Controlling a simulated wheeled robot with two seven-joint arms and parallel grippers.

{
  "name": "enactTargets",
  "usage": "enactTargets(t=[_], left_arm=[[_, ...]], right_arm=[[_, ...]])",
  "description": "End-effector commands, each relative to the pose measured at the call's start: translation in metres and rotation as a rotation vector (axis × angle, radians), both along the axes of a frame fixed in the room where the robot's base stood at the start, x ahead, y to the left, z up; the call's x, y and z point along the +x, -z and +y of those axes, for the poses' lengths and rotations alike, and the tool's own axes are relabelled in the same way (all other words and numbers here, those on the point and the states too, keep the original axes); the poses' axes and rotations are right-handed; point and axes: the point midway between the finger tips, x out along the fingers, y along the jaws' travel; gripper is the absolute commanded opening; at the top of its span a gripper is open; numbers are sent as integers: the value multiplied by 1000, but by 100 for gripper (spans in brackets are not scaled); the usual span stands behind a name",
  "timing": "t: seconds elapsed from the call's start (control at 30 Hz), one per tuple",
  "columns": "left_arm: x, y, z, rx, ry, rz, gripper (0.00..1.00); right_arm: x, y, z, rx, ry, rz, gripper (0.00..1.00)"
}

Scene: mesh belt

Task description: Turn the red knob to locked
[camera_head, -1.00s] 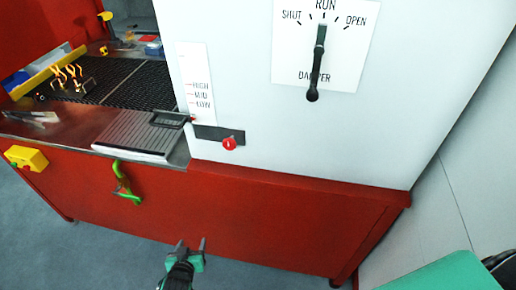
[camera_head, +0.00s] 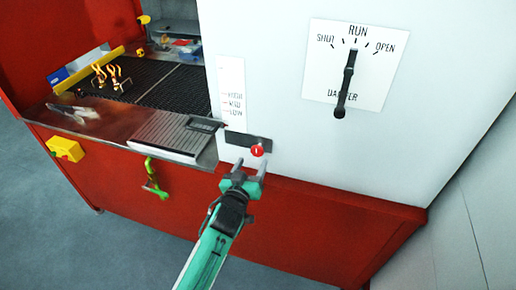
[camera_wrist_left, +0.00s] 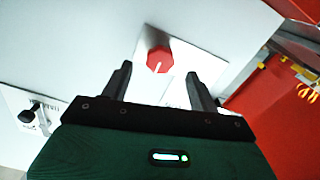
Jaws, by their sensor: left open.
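The red knob (camera_head: 257,150) sits on a dark plate (camera_head: 240,139) low on the white cabinet face. It has a white pointer mark. In the left wrist view the red knob (camera_wrist_left: 159,60) shows ahead of the fingertips, between their lines, with its white mark slanting. My left gripper (camera_head: 245,170) is open and empty, just below and left of the knob in the head view. Its two fingers (camera_wrist_left: 158,80) are apart and do not appear to touch the knob. Any lettering for locked is not readable. My right gripper is not in view.
A damper lever (camera_head: 346,85) hangs on a SHUT/RUN/OPEN plate to the upper right. A mesh belt (camera_head: 175,85) runs behind.

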Motion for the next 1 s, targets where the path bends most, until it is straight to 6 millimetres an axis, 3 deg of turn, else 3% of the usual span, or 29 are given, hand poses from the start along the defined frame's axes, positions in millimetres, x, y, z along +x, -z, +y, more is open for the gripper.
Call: enactTargets(t=[0.2,0.4,0.83,1.0], left_arm=[[35,-2,-11,0,-1,1,61],[55,-1,-18,0,-1,1,61],[62,0,-20,1,0,1,61],[61,1,-20,1,-1,1,29]], right_arm=[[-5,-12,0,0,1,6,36],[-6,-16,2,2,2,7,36],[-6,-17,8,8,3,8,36],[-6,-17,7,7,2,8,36]])
